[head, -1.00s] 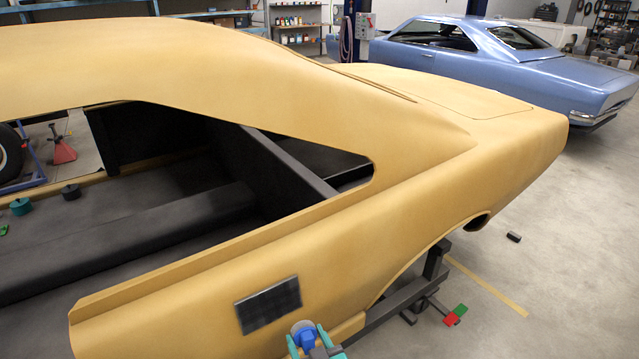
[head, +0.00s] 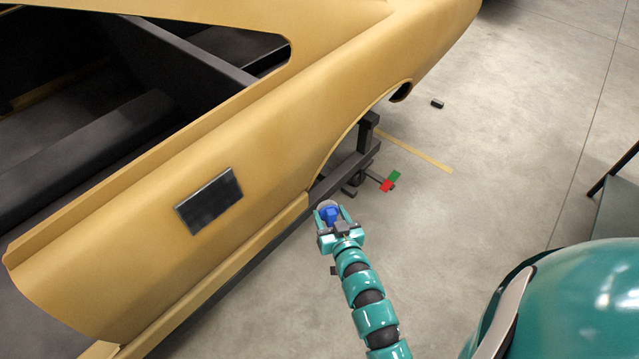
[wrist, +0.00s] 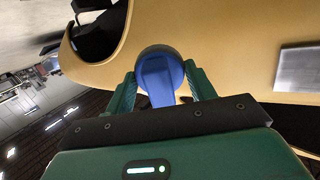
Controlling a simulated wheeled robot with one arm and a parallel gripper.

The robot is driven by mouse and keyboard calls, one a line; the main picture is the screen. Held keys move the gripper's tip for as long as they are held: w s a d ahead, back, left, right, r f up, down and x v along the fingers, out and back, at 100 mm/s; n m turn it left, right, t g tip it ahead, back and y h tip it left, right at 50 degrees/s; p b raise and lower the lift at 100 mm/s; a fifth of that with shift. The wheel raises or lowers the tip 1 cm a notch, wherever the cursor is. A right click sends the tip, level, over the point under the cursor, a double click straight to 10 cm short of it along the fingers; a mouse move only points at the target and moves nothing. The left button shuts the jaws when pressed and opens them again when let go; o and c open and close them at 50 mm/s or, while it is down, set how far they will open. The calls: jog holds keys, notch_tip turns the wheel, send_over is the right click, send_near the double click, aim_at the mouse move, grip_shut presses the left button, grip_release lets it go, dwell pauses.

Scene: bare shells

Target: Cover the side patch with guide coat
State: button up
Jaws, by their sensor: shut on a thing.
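The side patch (head: 208,200) is a dark rectangle on the yellow car body's flank in the head view. It also shows at the right edge of the wrist view (wrist: 299,70), paler grey there. My gripper (head: 332,212) is shut on a blue-handled applicator (wrist: 157,80) with a round grey pad. The gripper and applicator are apart from the patch, to its right and beside the lower body edge near the wheel arch. The pad's working face is hidden. The patch looks dark with a faint sheen; I cannot tell how much coat it carries.
The yellow body shell (head: 120,262) rests on a dark stand (head: 362,150) below the wheel arch. Red and green pieces (head: 390,182) and a small dark block (head: 437,103) are on the floor. The concrete floor at right is mostly open.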

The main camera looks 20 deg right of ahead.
jog(key=s+a+r+m+g+y+p, duration=0.1)
jog(key=s+a+r+y+p, duration=0.1)
jog(key=a, duration=0.7)
jog(key=s+a+r+m+y+p, duration=0.1)
jog(key=s+a+r+y, duration=0.2)
jog(key=a, duration=0.7)
jog(key=s+a+r+m+g+y+p, duration=0.1)
jog(key=s+a+r+y+p, duration=0.1)
jog(key=a, duration=0.8)
notch_tip(320, 180, up, 2)
jog(key=shift+s+a+r+g+y+p, duration=0.2)
jog(key=shift+s+g+y+p, duration=0.1)
jog(key=shift+s+y, duration=0.35)
jog(key=shift+b+x, duration=0.4)
jog(key=shift+x, duration=2.45)
jog(key=shift+b+x, duration=0.3)
jog(key=shift+x, duration=0.65)
